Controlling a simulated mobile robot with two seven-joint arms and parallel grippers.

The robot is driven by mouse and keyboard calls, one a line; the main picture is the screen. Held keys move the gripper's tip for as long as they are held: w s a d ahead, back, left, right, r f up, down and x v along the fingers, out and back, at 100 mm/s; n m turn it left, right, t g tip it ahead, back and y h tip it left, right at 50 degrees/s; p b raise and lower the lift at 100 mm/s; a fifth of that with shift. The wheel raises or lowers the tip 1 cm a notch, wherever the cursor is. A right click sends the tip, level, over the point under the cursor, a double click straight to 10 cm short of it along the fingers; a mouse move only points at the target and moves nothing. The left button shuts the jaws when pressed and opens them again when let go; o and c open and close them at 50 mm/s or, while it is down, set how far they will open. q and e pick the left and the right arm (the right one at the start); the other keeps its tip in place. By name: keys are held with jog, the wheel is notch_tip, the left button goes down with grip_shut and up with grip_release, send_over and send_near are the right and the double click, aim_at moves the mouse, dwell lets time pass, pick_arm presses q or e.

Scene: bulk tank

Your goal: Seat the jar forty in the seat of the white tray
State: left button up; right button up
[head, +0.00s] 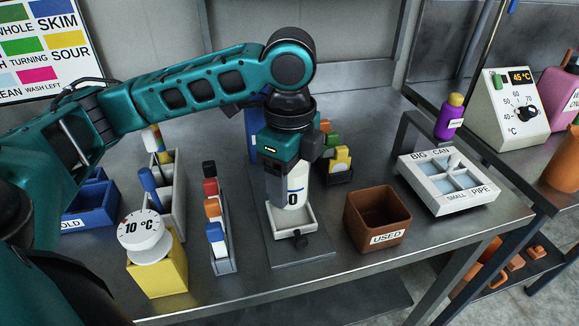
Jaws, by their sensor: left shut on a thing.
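The white jar (291,196), with a dark 0 showing on its side, is upright in my left gripper (290,172). The gripper is shut on the jar's upper part and hides its top and the rest of its label. The white tray (312,216) stands on a grey base plate below it, a small dark knob at its front. The jar's lower end is over the tray's inside. I cannot tell whether it touches the tray floor, and the seat is hidden behind the jar. My right gripper is not in view.
A brown box marked USED (376,222) stands close to the tray's right. A rack of coloured sticks (222,262) and a yellow block with a 10 °C dial (158,272) stand left. A white BIG CAN/SMALL PIPE tray (450,203) is further right. The front table edge is bare.

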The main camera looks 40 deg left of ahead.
aim_at(290, 197)
pick_arm(q)
notch_tip(290, 197, down, 4)
jog(key=shift+r+b, duration=0.1)
jog(key=shift+b, duration=0.45)
jog(key=shift+f, duration=0.25)
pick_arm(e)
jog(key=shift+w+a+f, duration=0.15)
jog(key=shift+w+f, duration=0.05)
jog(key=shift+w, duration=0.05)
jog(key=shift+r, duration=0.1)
pick_arm(q)
jog(key=o, duration=1.3)
jog(key=shift+f, duration=0.1)
notch_tip(290, 197, up, 12)
jog(key=p, duration=0.3)
jog(key=shift+r, duration=0.2)
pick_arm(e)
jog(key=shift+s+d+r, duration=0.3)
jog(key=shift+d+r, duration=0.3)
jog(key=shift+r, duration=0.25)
